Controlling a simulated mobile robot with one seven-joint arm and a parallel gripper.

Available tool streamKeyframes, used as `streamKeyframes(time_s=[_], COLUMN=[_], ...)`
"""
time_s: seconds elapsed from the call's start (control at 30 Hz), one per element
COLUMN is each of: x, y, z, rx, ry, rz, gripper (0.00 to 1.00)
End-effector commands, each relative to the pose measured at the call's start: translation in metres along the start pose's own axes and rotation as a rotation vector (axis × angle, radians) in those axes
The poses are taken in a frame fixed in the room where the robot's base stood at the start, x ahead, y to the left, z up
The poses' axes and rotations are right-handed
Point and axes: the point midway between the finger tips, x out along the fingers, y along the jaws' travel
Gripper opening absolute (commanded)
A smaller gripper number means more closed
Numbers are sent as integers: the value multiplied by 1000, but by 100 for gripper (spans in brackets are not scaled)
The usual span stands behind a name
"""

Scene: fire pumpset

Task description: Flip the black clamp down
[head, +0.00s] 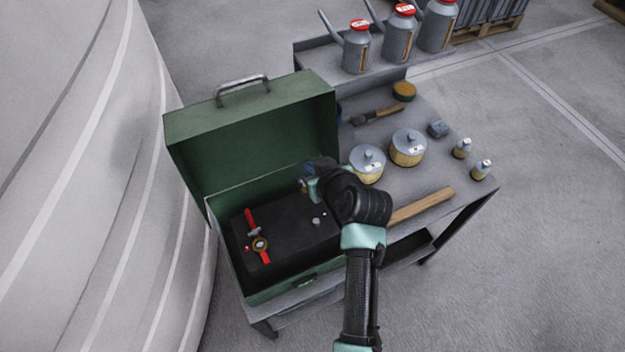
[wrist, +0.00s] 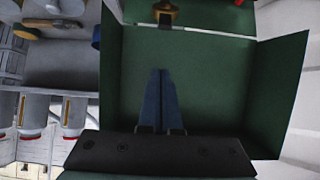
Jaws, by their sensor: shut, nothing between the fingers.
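My gripper (head: 309,188) is over the back right of the open green box (head: 262,294), close to the raised lid (head: 255,128). In the wrist view its two blue fingers (wrist: 161,98) are together and empty, in front of a green panel. I cannot single out the black clamp with certainty. A small dark fitting (head: 303,281) sits on the box's front wall, low in contrast. A brass and dark fitting (wrist: 165,13) shows at the top edge of the wrist view.
A large pale curved body (head: 75,180) fills the left.

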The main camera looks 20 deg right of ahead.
Motion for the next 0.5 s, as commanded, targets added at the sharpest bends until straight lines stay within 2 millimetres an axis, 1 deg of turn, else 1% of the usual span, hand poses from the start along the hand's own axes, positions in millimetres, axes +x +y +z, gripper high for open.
streamKeyframes(time_s=[0.03,0.1,0.23,0.3,0.4,0.5], x=[9,20,38,30,25,23], y=[0,0,0,0,0,0], z=[0,0,0,14,26,33], rx=[-1,0,-1,2,1,1], ry=[-1,-1,-1,-4,-3,-1], rz=[-1,-1,-1,2,1,1], gripper=[0,0,0,0,0,0])
